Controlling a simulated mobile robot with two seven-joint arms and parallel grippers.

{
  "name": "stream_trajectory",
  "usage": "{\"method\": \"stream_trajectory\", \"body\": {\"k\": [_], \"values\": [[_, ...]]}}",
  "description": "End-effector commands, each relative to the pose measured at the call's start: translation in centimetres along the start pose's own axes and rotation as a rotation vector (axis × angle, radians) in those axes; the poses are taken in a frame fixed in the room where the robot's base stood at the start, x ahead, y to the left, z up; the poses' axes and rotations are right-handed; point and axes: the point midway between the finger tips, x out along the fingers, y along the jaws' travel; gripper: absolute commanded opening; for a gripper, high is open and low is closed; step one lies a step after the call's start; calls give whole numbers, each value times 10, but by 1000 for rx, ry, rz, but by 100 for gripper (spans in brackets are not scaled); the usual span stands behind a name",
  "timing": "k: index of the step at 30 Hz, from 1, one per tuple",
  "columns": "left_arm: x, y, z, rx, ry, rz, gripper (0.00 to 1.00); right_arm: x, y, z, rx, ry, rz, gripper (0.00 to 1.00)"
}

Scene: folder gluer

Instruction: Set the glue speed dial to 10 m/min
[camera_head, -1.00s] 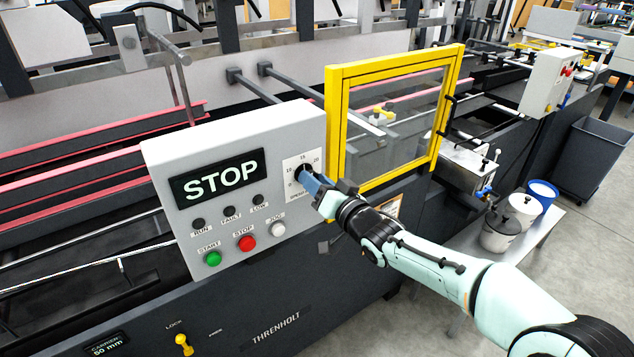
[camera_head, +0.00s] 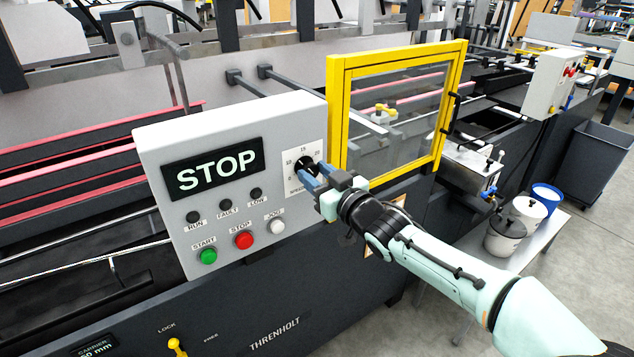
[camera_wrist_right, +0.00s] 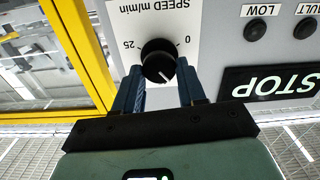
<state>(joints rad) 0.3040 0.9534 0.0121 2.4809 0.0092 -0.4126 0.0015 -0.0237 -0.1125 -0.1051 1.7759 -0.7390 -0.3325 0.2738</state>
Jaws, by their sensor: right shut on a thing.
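The glue speed dial is a black round knob (camera_wrist_right: 158,60) on a white scale plate (camera_head: 293,184) at the right of the grey control panel (camera_head: 150,150). In the right wrist view it appears upside down, with 0 to its right and 25 to its left. Its white pointer line slants toward the lower right there; the numbers on that side are out of sight. My right gripper (camera_head: 313,175) is shut on the knob, one blue finger on each side, also in the right wrist view (camera_wrist_right: 162,85). My left gripper is out of view.
The display (camera_head: 212,174) reads STOP. Green START (camera_head: 208,256), red STOP (camera_head: 243,240) and white JOG (camera_head: 277,227) buttons sit below and left of the dial. A yellow-framed guard door (camera_head: 337,125) stands close right of the panel. Pots (camera_head: 505,238) stand on a bench farther right.

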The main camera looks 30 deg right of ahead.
Motion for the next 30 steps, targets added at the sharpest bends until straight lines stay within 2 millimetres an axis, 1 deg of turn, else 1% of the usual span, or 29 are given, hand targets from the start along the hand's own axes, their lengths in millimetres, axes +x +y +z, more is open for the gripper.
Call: {"method": "stream_trajectory", "body": {"k": [1, 6, 15, 21, 30], "values": [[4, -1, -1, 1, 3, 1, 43, 0, 0, 3, -42, -1, 0, 10], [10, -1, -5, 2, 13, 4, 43, 0, -1, 3, -183, -3, 0, 10], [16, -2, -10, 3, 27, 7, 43, 0, -1, 2, -357, -4, 0, 10], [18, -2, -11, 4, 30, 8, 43, 0, -2, 2, -414, -4, -1, 10], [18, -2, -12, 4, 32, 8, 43, 0, -2, 2, -434, -5, -1, 10]]}}
